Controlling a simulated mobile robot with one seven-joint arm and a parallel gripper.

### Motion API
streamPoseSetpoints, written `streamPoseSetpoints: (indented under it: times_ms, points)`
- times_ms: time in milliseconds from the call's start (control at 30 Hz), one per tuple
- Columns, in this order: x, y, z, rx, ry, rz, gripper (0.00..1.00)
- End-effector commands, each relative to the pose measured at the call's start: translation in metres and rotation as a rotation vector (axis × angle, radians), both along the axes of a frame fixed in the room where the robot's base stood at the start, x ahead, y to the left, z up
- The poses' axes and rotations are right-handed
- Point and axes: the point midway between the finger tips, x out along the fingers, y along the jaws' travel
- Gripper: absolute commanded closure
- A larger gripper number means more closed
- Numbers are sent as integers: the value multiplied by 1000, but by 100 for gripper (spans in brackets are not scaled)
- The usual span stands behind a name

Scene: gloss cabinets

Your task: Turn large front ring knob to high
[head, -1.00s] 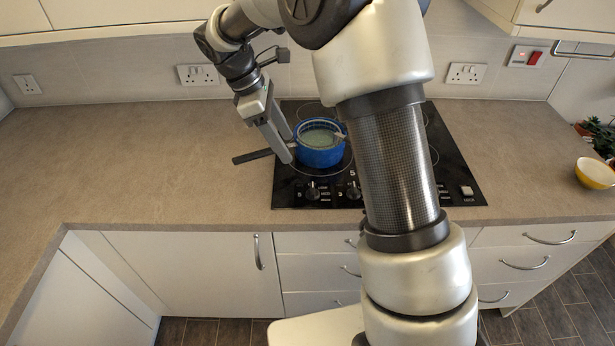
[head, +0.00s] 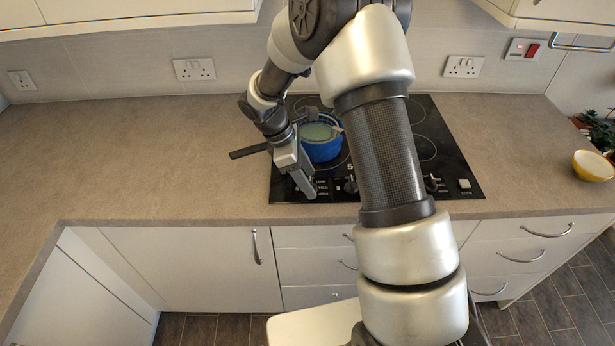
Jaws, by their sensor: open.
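The black hob (head: 455,165) is set into the worktop, with a row of dark knobs along its front edge. One knob (head: 351,185) shows just left of my arm, and another (head: 432,183) shows to its right. The leftmost front knob is mostly hidden by my gripper (head: 307,194), which points down at the hob's front left, its tips over or beside that knob. Contact cannot be told. The gripper is open with nothing seen in it. Knob markings are too small to read, so I cannot tell which knob is the large front ring one.
A blue pot (head: 322,148) with pale green contents stands on the hob's left, close behind my gripper. A dark handle (head: 249,151) sticks out left over the worktop (head: 150,150). A yellow bowl (head: 592,166) is far right. The worktop left of the hob is clear.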

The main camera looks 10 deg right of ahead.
Motion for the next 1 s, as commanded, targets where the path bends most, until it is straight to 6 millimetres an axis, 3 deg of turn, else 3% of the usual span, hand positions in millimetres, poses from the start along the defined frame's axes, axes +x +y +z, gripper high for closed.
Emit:
streamPoseSetpoints:
  times_ms: [200, 433, 767, 1000]
  points:
    - [0, 0, 0, 0, 0, 0, 47]
    - [0, 0, 0, 0, 0, 0, 86]
    - [0, 0, 0, 1, -1, -43, 86]
    - [2, 0, 0, 0, 0, -185, 86]
